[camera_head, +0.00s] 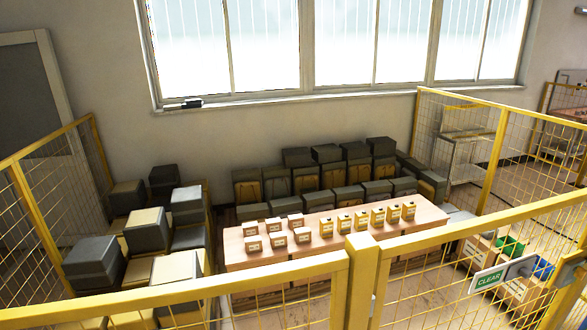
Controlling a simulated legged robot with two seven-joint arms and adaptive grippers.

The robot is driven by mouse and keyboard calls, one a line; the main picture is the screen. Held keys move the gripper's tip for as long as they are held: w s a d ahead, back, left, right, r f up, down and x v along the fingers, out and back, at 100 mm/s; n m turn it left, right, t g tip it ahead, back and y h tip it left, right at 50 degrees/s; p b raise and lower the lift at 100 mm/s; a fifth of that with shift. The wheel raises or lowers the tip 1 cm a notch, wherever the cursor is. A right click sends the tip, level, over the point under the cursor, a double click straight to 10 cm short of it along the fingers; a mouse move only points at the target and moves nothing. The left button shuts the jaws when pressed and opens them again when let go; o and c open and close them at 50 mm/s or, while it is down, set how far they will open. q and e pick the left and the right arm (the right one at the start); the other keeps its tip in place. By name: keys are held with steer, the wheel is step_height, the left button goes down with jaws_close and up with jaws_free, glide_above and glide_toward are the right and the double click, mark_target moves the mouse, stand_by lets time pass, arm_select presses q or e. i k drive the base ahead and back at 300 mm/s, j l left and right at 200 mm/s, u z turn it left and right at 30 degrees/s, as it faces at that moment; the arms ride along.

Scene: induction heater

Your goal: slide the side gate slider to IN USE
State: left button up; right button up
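The side gate slider (519,268) appears to be the grey piece on the yellow mesh fence at the lower right. It sits at the right end of a tilted white sign plate (474,289). A green label reading CLEAR (488,281) shows on the plate's left part. No IN USE wording is visible; the grey piece may cover it. Neither of my grippers is in view.
Yellow fence rails (450,236) and a post (361,280) cross the foreground. Stacked grey and tan boxes (148,231) stand at left and along the wall. Green and blue bins (510,246) are behind the slider.

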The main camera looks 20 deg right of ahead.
mark_target(523, 269)
steer(key=l+u, duration=0.2)
steer(key=l, duration=0.35)
steer(key=l+u, duration=0.15)
steer(key=l, duration=0.35)
steer(key=k+l+u, duration=0.2)
steer(key=l, duration=0.35)
steer(key=i, duration=0.05)
